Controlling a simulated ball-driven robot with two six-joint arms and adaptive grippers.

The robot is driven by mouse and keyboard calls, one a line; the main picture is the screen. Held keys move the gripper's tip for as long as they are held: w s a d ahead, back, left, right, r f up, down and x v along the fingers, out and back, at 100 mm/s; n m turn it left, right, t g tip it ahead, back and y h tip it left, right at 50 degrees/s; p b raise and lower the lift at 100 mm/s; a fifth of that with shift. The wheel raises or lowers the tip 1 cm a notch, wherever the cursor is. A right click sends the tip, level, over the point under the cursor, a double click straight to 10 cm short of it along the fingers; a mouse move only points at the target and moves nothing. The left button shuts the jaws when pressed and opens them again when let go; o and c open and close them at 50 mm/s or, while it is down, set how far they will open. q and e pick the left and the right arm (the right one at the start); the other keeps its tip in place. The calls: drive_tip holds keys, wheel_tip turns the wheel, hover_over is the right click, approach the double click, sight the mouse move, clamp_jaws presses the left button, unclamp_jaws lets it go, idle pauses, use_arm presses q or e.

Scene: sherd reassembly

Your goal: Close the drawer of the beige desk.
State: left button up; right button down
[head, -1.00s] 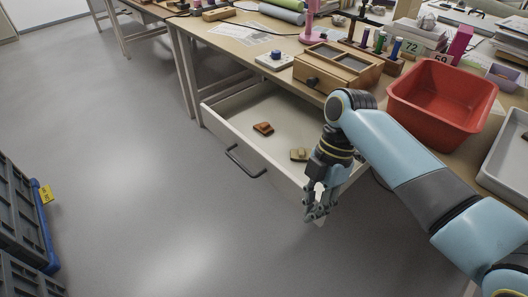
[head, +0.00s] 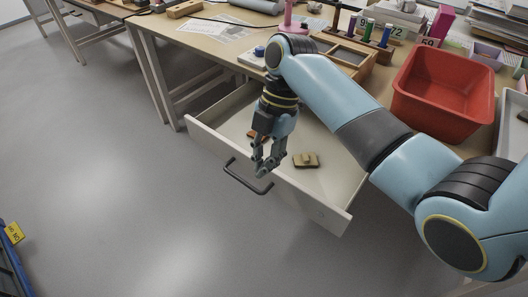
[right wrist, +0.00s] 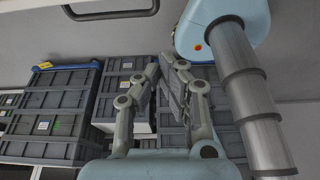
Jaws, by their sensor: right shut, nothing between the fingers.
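The beige desk (head: 212,56) has its drawer pulled out, with the white inside showing. The drawer front (head: 312,205) carries a dark bar handle (head: 238,178). In the right wrist view, a dark handle (right wrist: 108,15) on a pale panel shows at the top left. My right gripper (head: 262,172) is shut and empty, pointing down close to the drawer front by the right end of the handle. Whether it touches the front or handle I cannot tell. Its fingers also show in the right wrist view (right wrist: 165,65). My left gripper is not in view.
A tan piece (head: 306,160) and a partly hidden brown piece (head: 252,134) lie in the drawer. A red bin (head: 445,95) and a wooden box (head: 350,58) stand on the desk. Grey crates (right wrist: 55,110) fill the right wrist view. The floor before the drawer is clear.

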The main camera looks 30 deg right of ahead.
sight(268, 188)
drive_tip(key=f, duration=0.4)
drive_tip(key=d+f+b, duration=0.1)
drive_tip(key=f, duration=0.1)
drive_tip(key=shift+w+d, duration=0.1)
drive_tip(key=shift+w, duration=0.2)
drive_tip(key=shift+w+d+r, duration=0.1)
drive_tip(key=shift+d, duration=0.2)
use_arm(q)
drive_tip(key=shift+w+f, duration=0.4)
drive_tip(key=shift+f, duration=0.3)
